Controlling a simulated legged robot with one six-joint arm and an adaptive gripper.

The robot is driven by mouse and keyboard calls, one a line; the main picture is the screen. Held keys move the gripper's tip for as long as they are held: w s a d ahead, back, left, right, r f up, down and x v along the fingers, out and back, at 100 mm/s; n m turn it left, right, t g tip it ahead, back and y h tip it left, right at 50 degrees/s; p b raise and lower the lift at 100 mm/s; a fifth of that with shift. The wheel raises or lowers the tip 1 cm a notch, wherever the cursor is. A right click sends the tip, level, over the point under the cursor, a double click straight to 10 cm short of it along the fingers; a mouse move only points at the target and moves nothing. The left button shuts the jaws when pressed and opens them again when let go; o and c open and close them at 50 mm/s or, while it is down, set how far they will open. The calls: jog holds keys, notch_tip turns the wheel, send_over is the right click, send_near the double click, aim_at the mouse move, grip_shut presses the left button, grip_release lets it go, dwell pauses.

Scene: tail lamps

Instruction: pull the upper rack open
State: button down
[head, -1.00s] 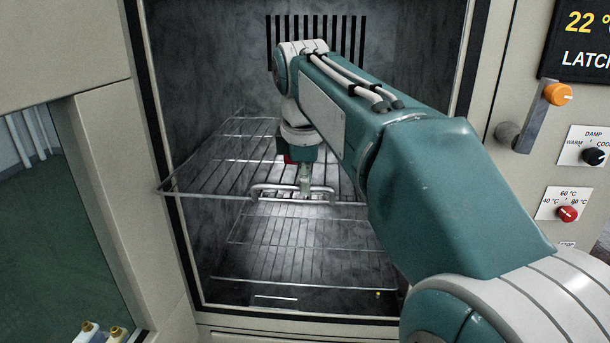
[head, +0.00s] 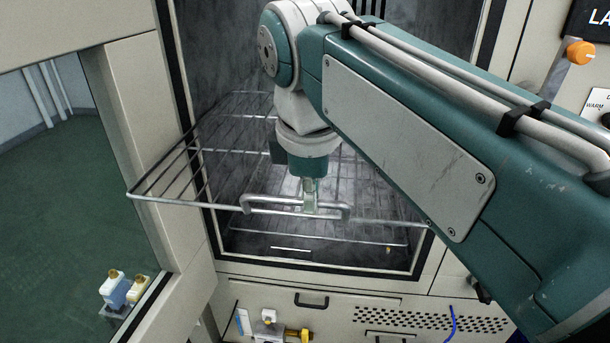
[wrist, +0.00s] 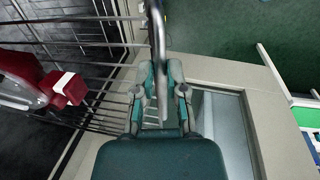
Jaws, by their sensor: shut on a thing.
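The upper rack (head: 165,199) is a wire shelf that stands well out of the chamber, its front edge past the opening. It appears level. A loop handle (head: 265,200) is on its front edge. My gripper (head: 311,197) points down and is shut on this handle near its middle. In the wrist view the gripper fingers (wrist: 160,90) close around the handle bar (wrist: 157,35). A red tail lamp with a white part (wrist: 68,88) shows over the rack wires at the left of the wrist view. My arm hides the rack's right side in the head view.
The chamber's frame (head: 190,150) stands close on the rack's left side. Below the opening are a drawer front with a dark handle (head: 311,300) and a perforated panel (head: 430,318). An orange knob (head: 580,52) is at the upper right.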

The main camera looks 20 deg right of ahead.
dwell(0.3)
jog(key=c, duration=0.7)
grip_release()
jog(key=shift+r, duration=0.15)
jog(key=r, duration=0.3)
jog(key=s+r, duration=0.1)
jog(key=r, duration=0.3)
jog(key=s+a+r, duration=0.1)
jog(key=r, duration=0.3)
jog(key=shift+s+r, duration=0.1)
jog(key=shift+r, duration=0.1)
